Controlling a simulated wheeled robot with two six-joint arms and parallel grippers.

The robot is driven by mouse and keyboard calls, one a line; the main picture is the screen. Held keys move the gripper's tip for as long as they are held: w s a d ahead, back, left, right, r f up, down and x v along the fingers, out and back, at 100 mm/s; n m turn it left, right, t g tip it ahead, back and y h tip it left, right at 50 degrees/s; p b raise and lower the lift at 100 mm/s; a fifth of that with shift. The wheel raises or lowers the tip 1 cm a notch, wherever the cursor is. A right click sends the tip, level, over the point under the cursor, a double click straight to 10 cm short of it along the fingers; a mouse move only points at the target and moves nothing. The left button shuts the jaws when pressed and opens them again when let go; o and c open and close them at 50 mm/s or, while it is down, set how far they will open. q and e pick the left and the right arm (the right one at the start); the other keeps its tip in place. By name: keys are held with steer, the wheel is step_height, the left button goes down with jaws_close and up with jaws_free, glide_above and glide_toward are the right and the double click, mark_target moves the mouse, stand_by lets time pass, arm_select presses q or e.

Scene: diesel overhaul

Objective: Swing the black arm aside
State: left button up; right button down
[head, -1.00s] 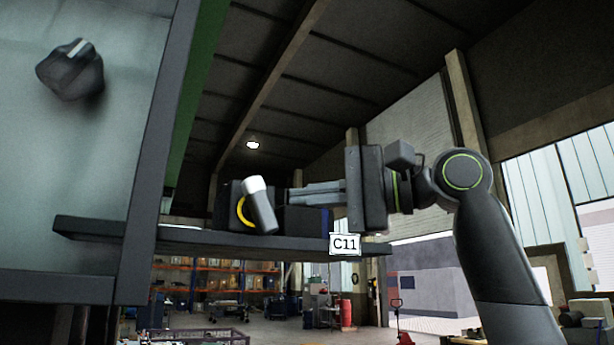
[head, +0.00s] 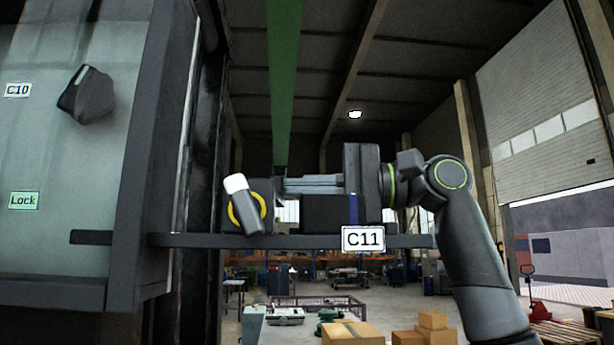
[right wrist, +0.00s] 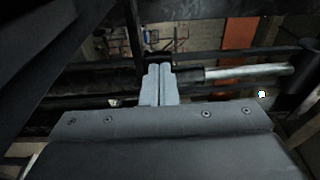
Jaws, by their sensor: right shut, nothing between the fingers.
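The black arm (head: 300,241) is a long dark horizontal bar with a white C11 label (head: 363,239). It runs from in front of the grey cabinet out to the right. A dark block with a yellow ring (head: 264,206) and a white-tipped grey handle (head: 246,208) stands over the bar. My right gripper (head: 286,185) is shut and empty above the bar, pointing left, its tips close to the block; I cannot tell whether they touch. In the right wrist view its closed fingers (right wrist: 158,70) point at dark bars and a silver rod (right wrist: 250,72). My left gripper is not in view.
The cabinet panel (head: 60,180) at left carries a black knob (head: 87,94), a C10 label (head: 17,90) and a green Lock label (head: 23,200). Cardboard boxes (head: 352,333) stand on the floor beyond. Open hall floor lies behind the bar.

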steer(key=shift+w+a+p, duration=0.15)
steer(key=shift+a+p, duration=0.2)
steer(key=shift+a, duration=0.25)
stand_by(0.3)
